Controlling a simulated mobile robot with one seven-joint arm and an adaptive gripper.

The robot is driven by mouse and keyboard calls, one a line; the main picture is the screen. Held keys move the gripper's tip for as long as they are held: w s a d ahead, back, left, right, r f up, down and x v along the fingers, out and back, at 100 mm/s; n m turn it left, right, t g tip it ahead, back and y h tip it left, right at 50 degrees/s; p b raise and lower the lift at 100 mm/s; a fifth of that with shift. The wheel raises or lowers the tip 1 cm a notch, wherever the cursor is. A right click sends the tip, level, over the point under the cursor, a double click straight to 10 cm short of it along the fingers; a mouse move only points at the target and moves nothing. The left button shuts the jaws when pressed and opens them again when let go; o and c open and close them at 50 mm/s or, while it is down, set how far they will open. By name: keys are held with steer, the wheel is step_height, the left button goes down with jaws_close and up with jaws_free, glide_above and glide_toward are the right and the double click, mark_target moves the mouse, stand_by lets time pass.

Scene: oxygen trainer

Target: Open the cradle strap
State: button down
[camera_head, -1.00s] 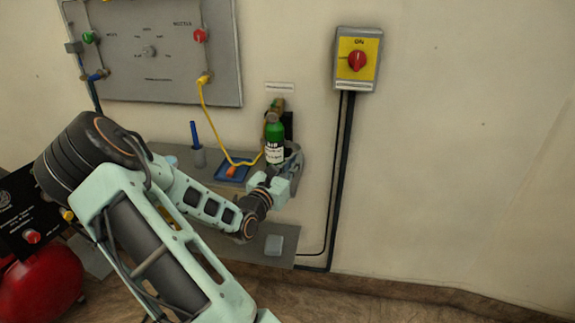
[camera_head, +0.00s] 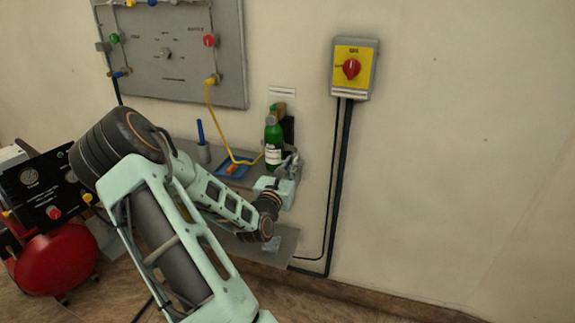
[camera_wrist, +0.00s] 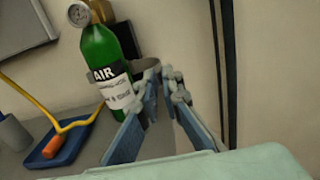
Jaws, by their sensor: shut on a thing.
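A green air bottle (camera_head: 273,143) with a white label stands upright at the shelf's right end, against the wall. It also shows in the wrist view (camera_wrist: 102,58). A grey cradle strap (camera_wrist: 132,73) runs from the bottle's side to my fingertips. My gripper (camera_head: 291,164) is just right of the bottle. In the wrist view my gripper (camera_wrist: 163,76) has its fingertips close together, shut on the strap's outer end. The fingers hide that end, and I cannot tell how far the strap is swung open.
A yellow hose (camera_head: 212,118) runs from the wall panel (camera_head: 180,75) to a blue tray (camera_head: 222,171) left of the bottle. A blue pen-like tool (camera_head: 201,133) stands in a holder. Dark cables (camera_head: 341,190) run down the wall at right from a switch box (camera_head: 354,69).

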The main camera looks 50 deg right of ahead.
steer(key=shift+s+d+r, duration=0.4)
steer(key=shift+d+r, duration=0.2)
steer(key=shift+d, duration=0.15)
steer(key=c, duration=2.3)
jaws_free()
steer(key=shift+d+f, duration=0.1)
steer(key=o, duration=0.6)
steer(key=shift+d+f, duration=0.25)
steer(key=shift+d, duration=0.05)
steer(key=shift+a, duration=0.1)
steer(key=v, duration=1.2)
steer(key=shift+w+a+f, duration=0.1)
steer(key=shift+w+f, duration=0.1)
